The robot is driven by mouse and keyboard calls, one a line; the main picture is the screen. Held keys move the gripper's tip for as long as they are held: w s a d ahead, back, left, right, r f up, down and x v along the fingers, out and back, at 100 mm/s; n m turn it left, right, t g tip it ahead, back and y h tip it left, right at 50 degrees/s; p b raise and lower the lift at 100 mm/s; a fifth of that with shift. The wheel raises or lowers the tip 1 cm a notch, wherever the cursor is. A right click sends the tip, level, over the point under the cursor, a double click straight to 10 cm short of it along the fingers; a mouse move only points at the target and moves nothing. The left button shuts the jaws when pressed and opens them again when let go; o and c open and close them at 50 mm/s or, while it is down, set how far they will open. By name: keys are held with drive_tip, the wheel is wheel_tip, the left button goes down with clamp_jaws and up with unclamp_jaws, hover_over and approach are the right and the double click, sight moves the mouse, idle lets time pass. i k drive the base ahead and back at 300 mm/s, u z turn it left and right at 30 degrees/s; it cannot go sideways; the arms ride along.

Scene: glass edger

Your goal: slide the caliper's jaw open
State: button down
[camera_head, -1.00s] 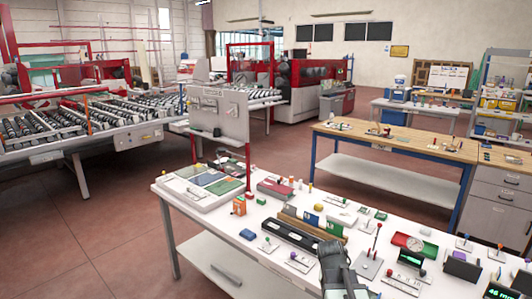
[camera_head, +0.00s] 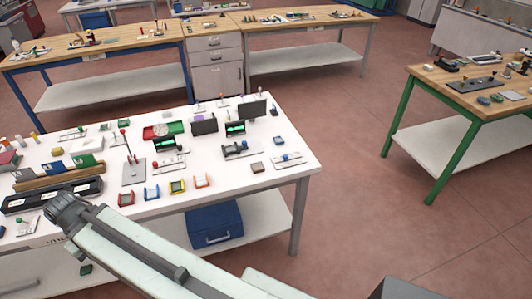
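I cannot single out the caliper with certainty at this size. A long dark grey tool on a light base (camera_head: 241,149) lies on the white table, just below a small green-lit display (camera_head: 235,128). A similar light slide-like piece (camera_head: 169,162) lies left of it, below a second green-lit display (camera_head: 165,144). My pale arm crosses the bottom of the view, and its dark ridged end is over the table's front left. No gripper fingers show.
The white table (camera_head: 309,164) is crowded with small fixtures, coloured square frames and a red-knobbed lever (camera_head: 125,140). A blue box (camera_head: 214,226) sits on its lower shelf. A green-legged bench (camera_head: 437,168) stands right, across open floor.

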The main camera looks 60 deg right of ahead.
sight(244, 146)
drive_tip(key=z, duration=1.35)
drive_tip(key=k, duration=1.25)
drive_tip(key=z, duration=0.6)
drive_tip(key=i, duration=1)
drive_tip(key=z, duration=0.05)
